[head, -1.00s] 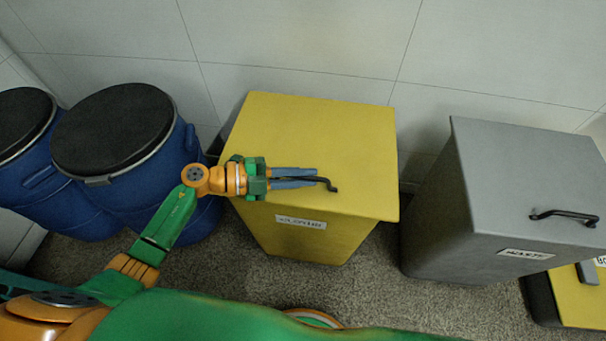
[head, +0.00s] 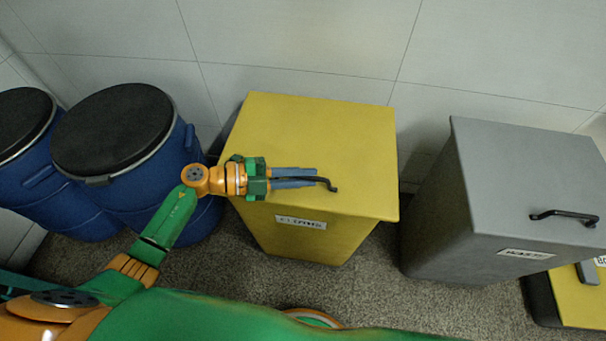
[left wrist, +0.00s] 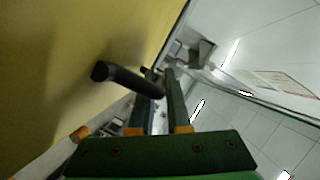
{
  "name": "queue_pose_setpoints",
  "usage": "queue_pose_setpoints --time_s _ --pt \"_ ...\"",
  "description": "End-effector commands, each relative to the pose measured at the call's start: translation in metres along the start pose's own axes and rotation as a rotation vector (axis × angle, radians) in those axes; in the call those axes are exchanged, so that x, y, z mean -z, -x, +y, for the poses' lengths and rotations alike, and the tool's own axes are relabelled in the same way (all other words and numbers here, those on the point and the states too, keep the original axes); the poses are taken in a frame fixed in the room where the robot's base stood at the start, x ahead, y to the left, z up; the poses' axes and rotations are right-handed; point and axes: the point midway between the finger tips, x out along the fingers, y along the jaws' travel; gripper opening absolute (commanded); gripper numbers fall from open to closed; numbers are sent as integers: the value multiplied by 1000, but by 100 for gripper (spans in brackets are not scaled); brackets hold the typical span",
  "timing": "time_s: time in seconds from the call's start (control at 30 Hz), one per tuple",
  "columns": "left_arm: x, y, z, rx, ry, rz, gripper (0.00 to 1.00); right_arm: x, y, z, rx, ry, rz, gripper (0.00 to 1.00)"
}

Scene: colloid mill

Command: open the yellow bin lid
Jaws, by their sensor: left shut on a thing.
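The yellow bin (head: 318,240) stands in the middle of the head view with its yellow lid (head: 320,140) lying closed on top. A dark bar handle (head: 331,185) sits near the lid's front edge. My left gripper (head: 315,177) reaches in from the left and is shut on the handle, with the handle's right end sticking out past the fingertips. In the left wrist view, the dark handle (left wrist: 125,78) runs from the yellow lid surface (left wrist: 75,60) in between my fingers (left wrist: 162,85). My right gripper is not in view.
Two blue drums (head: 125,180) with black tops stand left of the bin. A grey bin (head: 520,190) with a dark handle stands to the right. Another yellow object (head: 580,300) is at the lower right. A tiled wall (head: 300,40) is close behind.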

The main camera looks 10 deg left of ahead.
Motion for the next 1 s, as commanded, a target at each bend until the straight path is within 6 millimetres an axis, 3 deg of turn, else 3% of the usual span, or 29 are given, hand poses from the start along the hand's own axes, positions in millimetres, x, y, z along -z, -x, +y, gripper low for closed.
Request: queue_pose_setpoints --time_s 0.3,0.47,0.63,0.8,1.0 --pt "0 0 0 -1 1 -3 0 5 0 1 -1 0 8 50" --pt "5 3 -13 -12 23 -4 0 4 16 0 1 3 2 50" --pt "17 8 -44 -43 98 -5 0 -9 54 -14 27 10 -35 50" --pt "26 12 -81 -92 213 -7 0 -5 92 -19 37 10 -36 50" --pt "28 12 -120 -149 349 -8 0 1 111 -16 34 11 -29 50"
